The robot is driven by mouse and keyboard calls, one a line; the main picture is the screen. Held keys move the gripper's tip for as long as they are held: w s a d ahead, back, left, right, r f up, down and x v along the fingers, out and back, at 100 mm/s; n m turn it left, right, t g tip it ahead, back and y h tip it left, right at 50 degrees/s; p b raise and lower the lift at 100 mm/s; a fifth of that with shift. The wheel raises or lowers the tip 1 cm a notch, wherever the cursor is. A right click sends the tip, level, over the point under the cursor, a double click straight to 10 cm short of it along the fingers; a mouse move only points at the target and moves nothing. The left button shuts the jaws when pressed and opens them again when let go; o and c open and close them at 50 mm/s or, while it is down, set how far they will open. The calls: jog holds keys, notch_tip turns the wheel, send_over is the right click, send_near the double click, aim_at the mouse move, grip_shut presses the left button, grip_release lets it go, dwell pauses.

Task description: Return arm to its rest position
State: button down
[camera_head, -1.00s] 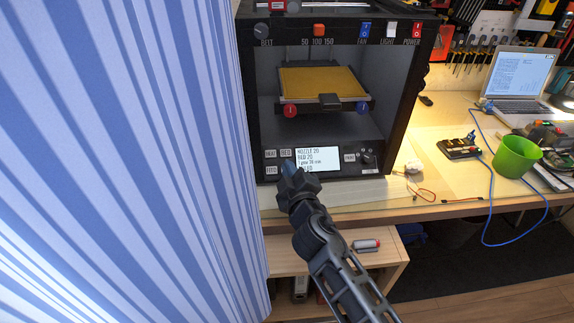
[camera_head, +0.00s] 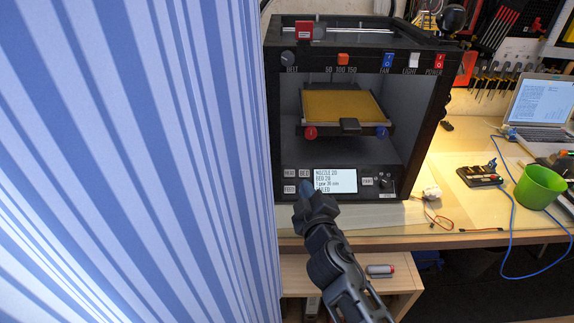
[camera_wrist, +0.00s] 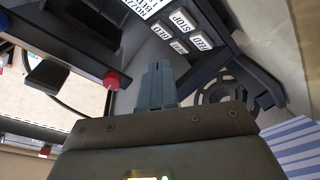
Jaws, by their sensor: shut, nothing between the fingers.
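My gripper (camera_head: 306,188) is in front of the lower left of the black 3D printer (camera_head: 275,120) in the head view, near its button panel. In the wrist view my gripper (camera_wrist: 157,68) shows as blue-grey fingers pressed together, with nothing between them. Beyond the fingertips are the printer's buttons (camera_wrist: 180,22), seen at an angle, and a red knob (camera_wrist: 111,80). I cannot tell in the head view how far the fingertips are from the panel. My arm reaches up from the bottom of the head view.
A blue-striped curtain (camera_head: 130,160) fills the left. The printer's yellow bed (camera_head: 342,106) and lit screen (camera_head: 335,181) show. On the bench to the right are a green cup (camera_head: 540,186), a laptop (camera_head: 540,100) and cables. A shelf (camera_head: 300,275) with a small cylinder (camera_head: 380,270) is below.

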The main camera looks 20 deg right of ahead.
jog(key=shift+m+g+y, duration=0.5)
jog(key=shift+m+y, duration=0.2)
jog(key=shift+y, duration=0.2)
jog(key=s+f, duration=0.2)
jog(key=s, duration=0.2)
jog(key=s+f, duration=0.1)
jog(key=s, duration=0.4)
jog(key=s+a+f, duration=0.1)
jog(key=s+f, duration=0.1)
jog(key=s, duration=0.2)
jog(key=shift+s+f, duration=0.25)
jog(key=shift+f, duration=0.05)
jog(key=s+m+y, duration=0.1)
jog(key=s+m, duration=0.1)
jog(key=s, duration=1.3)
jog(key=s+r+m, duration=0.2)
jog(key=s+r, duration=0.5)
jog(key=s, duration=0.3)
jog(key=s+d+r+m+g, duration=0.1)
jog(key=s+r+m, duration=0.2)
jog(key=s+r, duration=0.4)
jog(key=s, duration=0.3)
jog(key=shift+s+d, duration=0.15)
jog(key=shift+d, duration=0.05)
